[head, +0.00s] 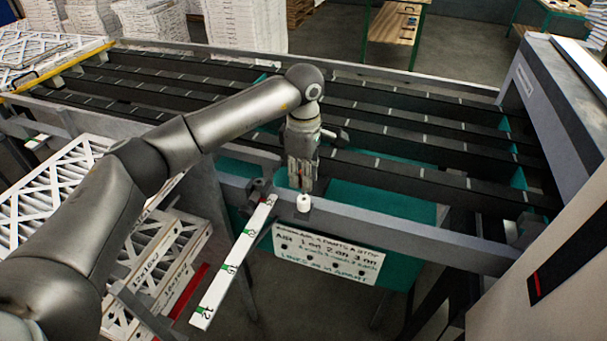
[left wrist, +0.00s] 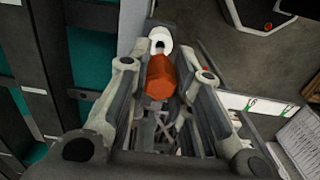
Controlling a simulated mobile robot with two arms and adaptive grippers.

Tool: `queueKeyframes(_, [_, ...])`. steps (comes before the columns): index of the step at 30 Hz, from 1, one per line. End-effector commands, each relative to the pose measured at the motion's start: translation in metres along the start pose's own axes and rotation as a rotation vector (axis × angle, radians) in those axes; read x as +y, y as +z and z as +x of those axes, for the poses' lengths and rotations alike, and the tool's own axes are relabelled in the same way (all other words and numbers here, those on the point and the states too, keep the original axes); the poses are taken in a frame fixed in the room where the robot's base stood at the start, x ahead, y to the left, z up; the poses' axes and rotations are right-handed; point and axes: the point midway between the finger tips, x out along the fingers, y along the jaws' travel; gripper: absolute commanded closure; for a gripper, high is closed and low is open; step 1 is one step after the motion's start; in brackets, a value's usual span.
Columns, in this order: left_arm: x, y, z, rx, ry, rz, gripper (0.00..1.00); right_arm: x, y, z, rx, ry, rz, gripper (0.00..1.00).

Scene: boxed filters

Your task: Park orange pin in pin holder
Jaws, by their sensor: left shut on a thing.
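The orange pin (left wrist: 160,80) sits between the fingers of my left gripper (head: 304,186), which is shut on it. The pin shows in the left wrist view, but the gripper hides it in the head view. The white pin holder (head: 303,204) stands on the grey rail, right below the fingertips. In the left wrist view the pin holder (left wrist: 160,40) shows a dark opening just beyond the pin's end. I cannot tell whether the pin touches it. My right gripper is in neither view.
The grey rail (head: 400,236) runs along the conveyor's front edge. A white numbered strip (head: 233,262) and a hand-lettered sign (head: 328,258) hang near the holder. Stacked white filters (head: 60,200) stand at the left. A large grey machine housing (head: 560,140) bounds the right side.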

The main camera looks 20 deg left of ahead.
Motion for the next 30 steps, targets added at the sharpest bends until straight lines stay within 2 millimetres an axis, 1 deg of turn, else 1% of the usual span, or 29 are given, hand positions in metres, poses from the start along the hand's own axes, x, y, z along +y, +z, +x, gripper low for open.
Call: queueKeyframes(30, [0.0002,0.0001,0.0005,0.0,0.001,0.0,1.0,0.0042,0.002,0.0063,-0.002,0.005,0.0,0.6])
